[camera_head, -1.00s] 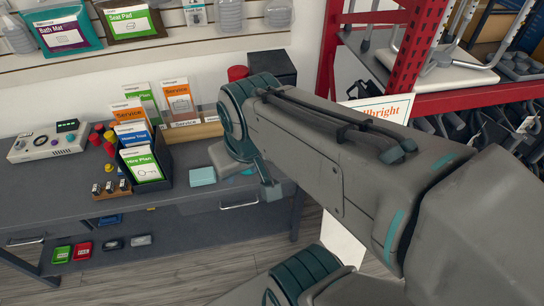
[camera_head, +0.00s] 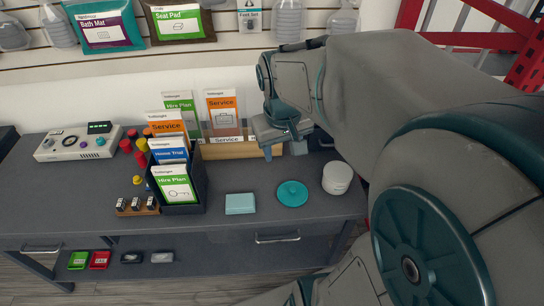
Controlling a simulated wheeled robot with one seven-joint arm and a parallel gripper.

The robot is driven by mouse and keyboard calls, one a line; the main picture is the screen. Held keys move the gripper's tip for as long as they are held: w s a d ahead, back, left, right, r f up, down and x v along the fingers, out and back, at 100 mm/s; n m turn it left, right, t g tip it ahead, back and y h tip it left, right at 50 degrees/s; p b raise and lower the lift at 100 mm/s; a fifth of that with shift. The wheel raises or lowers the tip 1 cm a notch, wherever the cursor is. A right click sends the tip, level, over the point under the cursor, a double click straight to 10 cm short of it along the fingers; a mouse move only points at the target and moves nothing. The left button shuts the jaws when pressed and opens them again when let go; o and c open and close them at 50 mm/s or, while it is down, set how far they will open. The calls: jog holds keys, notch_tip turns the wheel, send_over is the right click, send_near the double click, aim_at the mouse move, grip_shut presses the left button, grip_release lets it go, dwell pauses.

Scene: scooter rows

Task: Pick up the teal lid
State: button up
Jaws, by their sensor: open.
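The teal lid (camera_head: 292,193) is a round, flat disc with a small knob. It lies on the dark grey bench top (camera_head: 105,195), near its right end. My gripper (camera_head: 283,151) is above and behind the lid in the picture, in front of the wooden strip of the leaflet rack. It is open, with its fingers pointing down and nothing visible between them. It is apart from the lid, which is in full view.
A dark leaflet holder (camera_head: 190,205) stands further left. A control box (camera_head: 75,147) is at the far left. The bench front by the lid is clear.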

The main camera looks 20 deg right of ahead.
jog(key=g+y+b, duration=0.1)
jog(key=g+b, duration=0.1)
jog(key=b, duration=0.7)
send_over(293, 189)
notch_tip(293, 189, down, 18)
jog(key=f, duration=0.8)
jog(key=shift+d, duration=0.4)
jog(key=f, duration=0.4)
jog(key=f+b, duration=0.1)
jog(key=f, duration=0.1)
jog(key=shift+a+f, duration=0.2)
jog(key=shift+a, duration=0.15)
grip_shut()
